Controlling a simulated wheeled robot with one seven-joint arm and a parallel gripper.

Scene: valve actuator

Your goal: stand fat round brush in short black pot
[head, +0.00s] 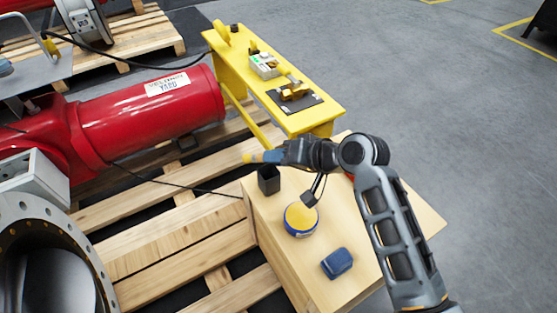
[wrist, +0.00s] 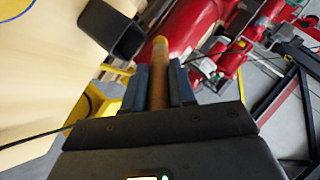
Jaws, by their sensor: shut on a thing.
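The short black pot (head: 268,181) stands on the light wooden table top near its far left corner. It also shows in the wrist view (wrist: 112,30), with its square open mouth in sight. My gripper (head: 272,156) is just beyond and above the pot in the head view. It is shut on the brush (wrist: 158,75), a round brown shaft with a yellow tip pointing away from my palm. The brush lies roughly level, with its tip (head: 250,157) sticking out to the left. The brush is apart from the pot; the part inside the gripper is hidden.
A round blue-and-yellow tub (head: 300,220) and a blue block (head: 337,263) stand on the wooden table top (head: 275,225). A yellow bench (head: 236,62) with tools is behind. A red cylinder (head: 150,112) lies to the left above wooden pallets (head: 180,235).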

